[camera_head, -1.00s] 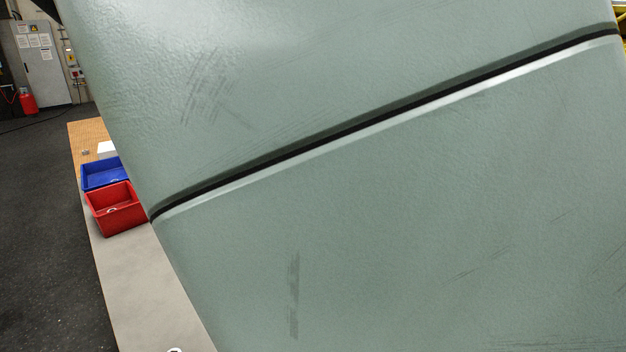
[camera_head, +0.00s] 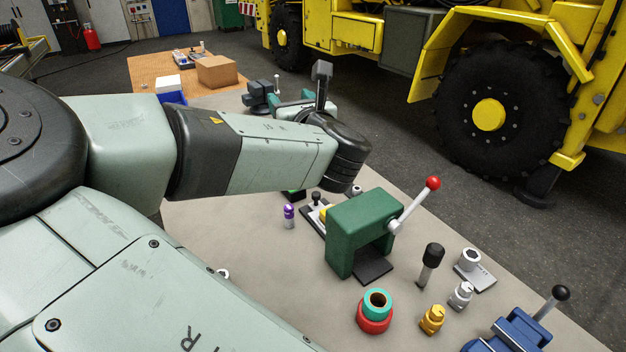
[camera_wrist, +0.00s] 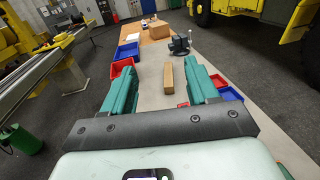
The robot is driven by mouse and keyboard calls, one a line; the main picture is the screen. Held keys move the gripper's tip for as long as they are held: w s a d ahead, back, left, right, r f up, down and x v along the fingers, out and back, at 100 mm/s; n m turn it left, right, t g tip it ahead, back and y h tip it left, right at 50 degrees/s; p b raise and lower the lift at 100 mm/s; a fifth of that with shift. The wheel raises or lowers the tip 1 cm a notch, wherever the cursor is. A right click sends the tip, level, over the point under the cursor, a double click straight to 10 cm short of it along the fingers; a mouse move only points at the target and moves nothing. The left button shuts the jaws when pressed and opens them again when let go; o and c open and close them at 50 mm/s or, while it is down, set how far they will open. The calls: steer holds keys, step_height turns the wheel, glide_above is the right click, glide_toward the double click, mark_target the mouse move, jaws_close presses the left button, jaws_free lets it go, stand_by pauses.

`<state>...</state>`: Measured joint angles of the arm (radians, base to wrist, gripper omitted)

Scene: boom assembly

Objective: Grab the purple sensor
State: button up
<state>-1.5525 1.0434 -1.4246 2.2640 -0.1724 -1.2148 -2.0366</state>
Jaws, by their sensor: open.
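The purple sensor (camera_head: 289,216) is a small upright cylinder with a purple top and a pale body. It stands on the grey table in the head view, just below my forearm and left of the green press. My gripper (camera_wrist: 160,66) shows in the wrist view with two teal fingers spread wide and nothing held between them. It points along the table toward the far end, away from the sensor. In the head view my arm hides most of the gripper. The sensor is not visible in the wrist view.
A green press (camera_head: 355,230) with a red-knobbed lever stands right of the sensor. A small black-handled fixture (camera_head: 316,200) is close beside the sensor. Red and teal rings (camera_head: 374,318), brass and silver fittings and a blue vise (camera_head: 515,332) lie nearer. A wooden block (camera_wrist: 168,78) lies beyond my fingers.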

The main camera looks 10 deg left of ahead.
glide_toward(290, 216)
steer(key=shift+w+a+r, duration=0.15)
steer(key=shift+a+r, duration=0.2)
steer(key=shift+r, duration=0.1)
steer(key=x, duration=0.4)
steer(key=shift+w+a+f, duration=0.2)
steer(key=shift+w+f, duration=0.15)
steer(key=shift+f, duration=0.05)
steer(key=shift+d+x, duration=0.1)
steer(key=shift+x, duration=1.45)
steer(key=shift+d+x, duration=0.15)
steer(key=shift+x, duration=1.35)
steer(key=shift+w+f, duration=0.1)
steer(key=shift+f, duration=0.05)
steer(key=c, duration=1.1)
